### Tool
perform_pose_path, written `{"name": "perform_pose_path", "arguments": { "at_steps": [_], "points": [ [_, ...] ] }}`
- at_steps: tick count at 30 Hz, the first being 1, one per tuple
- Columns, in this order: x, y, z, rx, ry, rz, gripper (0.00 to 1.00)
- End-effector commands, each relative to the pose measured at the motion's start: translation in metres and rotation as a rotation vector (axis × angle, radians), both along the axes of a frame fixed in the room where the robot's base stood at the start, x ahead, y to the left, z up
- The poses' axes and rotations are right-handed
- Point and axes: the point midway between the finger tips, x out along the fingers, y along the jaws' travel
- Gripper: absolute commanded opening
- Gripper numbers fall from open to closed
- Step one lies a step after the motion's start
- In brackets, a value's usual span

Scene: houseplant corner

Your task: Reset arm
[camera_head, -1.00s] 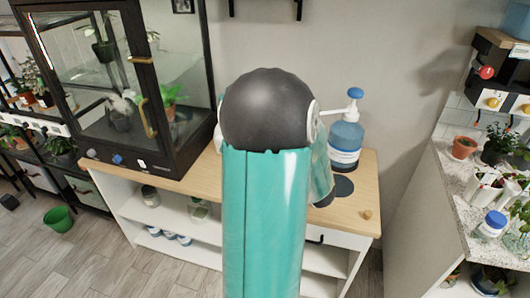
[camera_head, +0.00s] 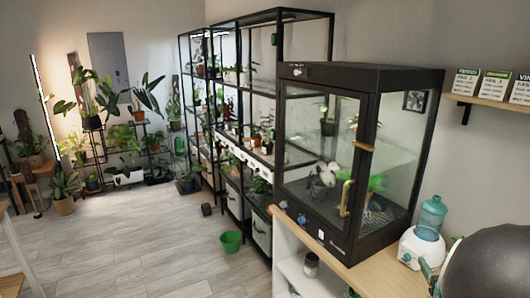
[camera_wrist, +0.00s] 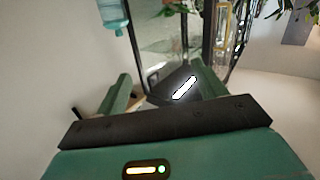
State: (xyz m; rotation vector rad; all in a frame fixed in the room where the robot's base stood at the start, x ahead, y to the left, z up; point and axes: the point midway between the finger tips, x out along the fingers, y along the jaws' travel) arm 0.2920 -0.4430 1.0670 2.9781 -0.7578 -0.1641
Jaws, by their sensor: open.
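My gripper (camera_wrist: 165,92) shows in the wrist view with its two green fingers spread apart. No held object shows between them. In the head view, the dark round joint of my arm (camera_head: 492,268) fills the lower right corner, and the gripper's fingertips are not clearly seen there. A black-framed glass cabinet (camera_head: 385,78) with plants inside stands on the wooden bench (camera_head: 375,275), left of my arm. The glass also shows in the wrist view behind the fingers.
A translucent blue bottle (camera_head: 432,212) and a white rounded device (camera_head: 420,250) stand beside the cabinet, close to my arm. A wall shelf (camera_head: 490,100) holds cards. Black plant racks (camera_head: 275,30) line the wall. A green bucket (camera_head: 231,242) sits on the floor, which is mostly clear at left.

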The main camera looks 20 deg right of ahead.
Motion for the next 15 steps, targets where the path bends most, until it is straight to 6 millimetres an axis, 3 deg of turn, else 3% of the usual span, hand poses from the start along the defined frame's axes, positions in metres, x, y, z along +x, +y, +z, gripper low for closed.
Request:
{"name": "perform_pose_path", "arguments": {
  "at_steps": [1,6,11,15],
  "points": [
    [0.022,0.012,0.013,-0.011,0.026,-0.007,0.7],
    [0.07,0.055,0.035,0.015,0.139,-0.056,0.7],
    [0.098,0.117,0.049,0.077,0.259,-0.058,0.7],
    [0.106,0.186,0.053,0.149,0.383,-0.016,0.7]
  ]
}}
